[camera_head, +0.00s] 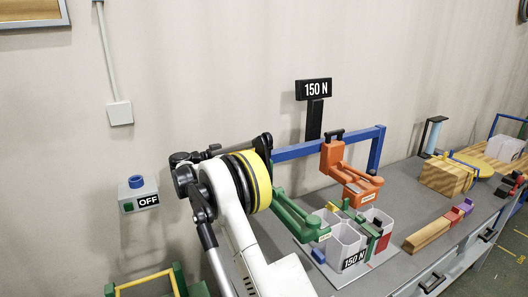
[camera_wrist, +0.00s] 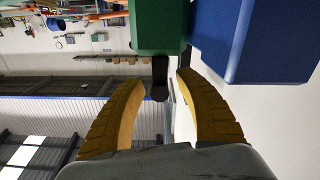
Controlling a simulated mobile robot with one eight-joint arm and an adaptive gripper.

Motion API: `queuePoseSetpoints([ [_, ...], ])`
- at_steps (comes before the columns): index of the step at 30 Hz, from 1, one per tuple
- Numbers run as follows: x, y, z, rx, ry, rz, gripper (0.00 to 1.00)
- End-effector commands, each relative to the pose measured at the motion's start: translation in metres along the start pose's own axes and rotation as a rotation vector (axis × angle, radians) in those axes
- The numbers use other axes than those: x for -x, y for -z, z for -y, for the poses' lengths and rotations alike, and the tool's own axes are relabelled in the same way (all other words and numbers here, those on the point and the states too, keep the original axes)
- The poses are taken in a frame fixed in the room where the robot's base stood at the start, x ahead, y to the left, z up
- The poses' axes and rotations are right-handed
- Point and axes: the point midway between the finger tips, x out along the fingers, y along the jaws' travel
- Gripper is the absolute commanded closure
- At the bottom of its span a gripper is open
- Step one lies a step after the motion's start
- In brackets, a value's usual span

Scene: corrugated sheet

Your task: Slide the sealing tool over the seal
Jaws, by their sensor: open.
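A green tool (camera_head: 297,216) hangs at the left end of a blue rail (camera_head: 297,151), its lower end over a group of clear cups (camera_head: 345,244). An orange tool (camera_head: 334,160) with a black handle hangs further right. I cannot read their small labels to tell which is the sealing tool, or make out the seal. In the wrist view my gripper (camera_wrist: 160,78) is open, yellow fingers on either side of a black handle (camera_wrist: 160,66) below a green block (camera_wrist: 158,25); contact is unclear. The blue rail (camera_wrist: 255,35) is beside it. My wrist hides the fingers in the head view.
A 150 N sign (camera_head: 317,89) stands behind the rail. An OFF box (camera_head: 138,196) is on the wall at left.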

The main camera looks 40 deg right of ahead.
Motion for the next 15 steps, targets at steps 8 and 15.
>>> queuePoseSetpoints([
  [8,-0.038,-0.001,0.0,0.001,0.0,0.001,0.59],
  [15,-0.043,0.0,0.0,0.001,0.002,0.001,0.59],
])
